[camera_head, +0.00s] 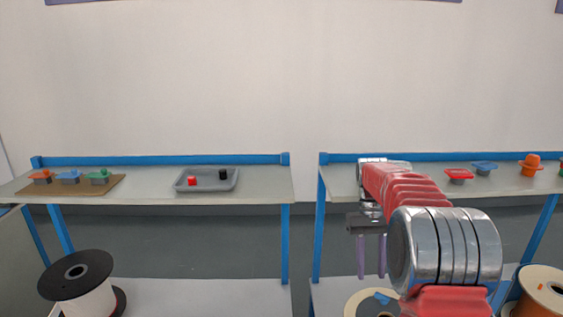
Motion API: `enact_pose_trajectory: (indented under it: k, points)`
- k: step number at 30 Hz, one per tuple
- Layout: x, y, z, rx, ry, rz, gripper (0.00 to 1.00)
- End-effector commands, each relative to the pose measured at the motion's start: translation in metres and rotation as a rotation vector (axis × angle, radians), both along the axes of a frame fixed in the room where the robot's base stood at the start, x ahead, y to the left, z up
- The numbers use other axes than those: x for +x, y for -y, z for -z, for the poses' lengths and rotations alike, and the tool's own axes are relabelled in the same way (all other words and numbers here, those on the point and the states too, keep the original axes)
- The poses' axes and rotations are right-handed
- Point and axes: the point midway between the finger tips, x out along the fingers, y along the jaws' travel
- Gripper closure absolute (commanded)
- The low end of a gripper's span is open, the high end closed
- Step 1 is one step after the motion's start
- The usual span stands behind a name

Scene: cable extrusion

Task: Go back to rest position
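My gripper (371,272) hangs fingers-down in front of the right table (440,183), just left of my red and chrome arm. Its two thin purple fingers are apart with nothing between them, so it is open. The arm covers part of the right table behind it. Below the gripper, a pale reel (358,302) with a small blue piece (382,297) on it is partly hidden by my arm.
The left table (150,199) bears a brown board (113,184) with several coloured pieces and a grey tray (180,185) holding a red and a black piece. Red, blue and orange pieces stand at right. A black-flanged reel (85,279) is at lower left; an orange-brown reel (540,288) at lower right.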

Motion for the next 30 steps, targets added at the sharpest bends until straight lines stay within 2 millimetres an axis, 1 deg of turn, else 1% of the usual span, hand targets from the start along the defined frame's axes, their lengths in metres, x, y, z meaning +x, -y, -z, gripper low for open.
enact_pose_trajectory:
  k: [1, 6, 15, 21, 30]
  points:
    - [-0.004, -0.003, -0.008, -0.003, 0.018, -0.002, 0.65]
    - [-0.020, -0.014, -0.031, -0.010, 0.083, -0.006, 0.65]
    - [-0.056, -0.032, -0.066, -0.021, 0.202, -0.010, 0.65]
    - [-0.083, -0.044, -0.084, -0.026, 0.281, -0.012, 0.65]
    - [-0.125, -0.060, -0.102, -0.029, 0.400, -0.014, 0.65]
